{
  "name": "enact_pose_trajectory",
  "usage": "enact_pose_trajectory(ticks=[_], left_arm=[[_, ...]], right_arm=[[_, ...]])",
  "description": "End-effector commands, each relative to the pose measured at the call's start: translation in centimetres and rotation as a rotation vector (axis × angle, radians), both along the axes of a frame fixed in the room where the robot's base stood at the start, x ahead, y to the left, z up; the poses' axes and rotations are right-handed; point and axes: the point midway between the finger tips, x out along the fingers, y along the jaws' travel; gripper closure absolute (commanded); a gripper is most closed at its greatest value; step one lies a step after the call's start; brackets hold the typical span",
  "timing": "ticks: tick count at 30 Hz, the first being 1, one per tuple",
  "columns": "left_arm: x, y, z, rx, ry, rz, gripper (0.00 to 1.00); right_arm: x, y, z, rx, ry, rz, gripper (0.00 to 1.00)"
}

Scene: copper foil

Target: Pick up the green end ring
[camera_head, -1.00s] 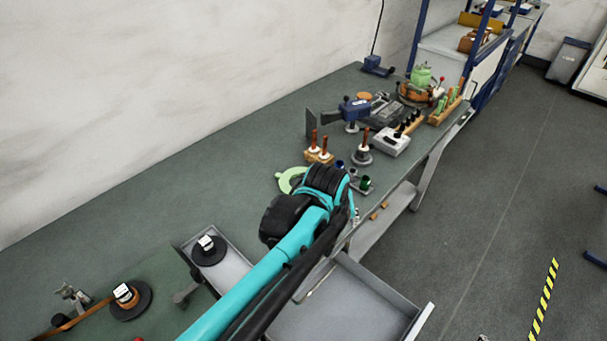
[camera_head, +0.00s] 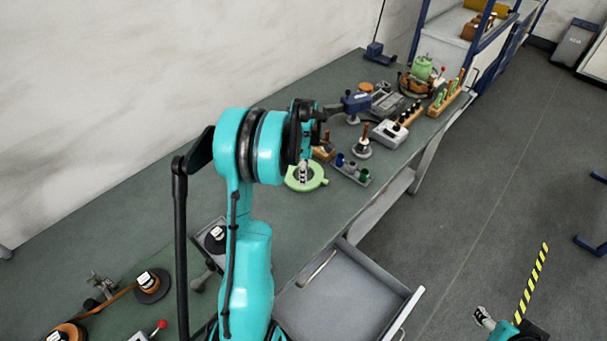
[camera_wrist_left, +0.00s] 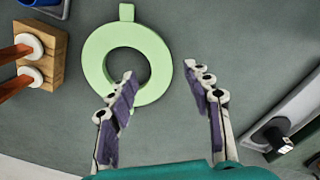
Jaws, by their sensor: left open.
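The green end ring (camera_head: 317,183) lies flat on the grey-green bench, with small tabs on its rim. It also shows in the left wrist view (camera_wrist_left: 157,68). My left gripper (camera_head: 303,174) points down at it and is open. In the left wrist view my left gripper (camera_wrist_left: 160,76) has one fingertip over the ring's hole and the other outside its right edge, so the band shows between them. I cannot tell the height of the tips above the bench. My right gripper (camera_head: 484,316) is far off at the lower right, its jaws too small to read.
A wooden block with brown-handled tools (camera_wrist_left: 48,55) stands left of the ring in the wrist view. A rack of small coloured cups (camera_head: 352,171) and a stand (camera_head: 363,148) are close by. An open drawer (camera_head: 345,300) juts out in front.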

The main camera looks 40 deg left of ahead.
Motion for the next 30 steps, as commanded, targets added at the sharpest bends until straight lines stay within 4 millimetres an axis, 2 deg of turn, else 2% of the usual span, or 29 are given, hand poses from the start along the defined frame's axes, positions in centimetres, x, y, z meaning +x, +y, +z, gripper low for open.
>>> enact_pose_trajectory(ticks=[13, 20, 21, 25, 27, 30], left_arm=[[-0.1, 0.4, -5.8, 0.001, -0.001, -0.003, 0.50], [-0.1, 0.3, -6.1, 0.001, -0.002, -0.004, 0.50], [-0.1, 0.3, -6.1, 0.001, -0.002, -0.004, 0.52], [-0.1, 0.3, -6.0, 0.001, -0.002, -0.004, 0.87], [-0.1, 0.3, -6.0, 0.001, -0.002, -0.004, 1.00], [-0.1, 0.3, -6.0, 0.001, -0.002, -0.004, 1.00]], right_arm=[[0.0, 0.0, -2.0, 0.000, 0.000, 0.000, 0.47], [0.0, 0.0, -2.0, 0.000, 0.000, 0.000, 0.47], [0.0, 0.0, -2.0, 0.000, 0.000, 0.000, 0.47], [0.0, 0.0, -2.0, 0.000, 0.000, 0.000, 0.47], [0.0, 0.0, -2.0, 0.000, 0.000, 0.000, 0.47], [0.0, 0.0, -2.0, 0.000, 0.000, 0.000, 0.47]])
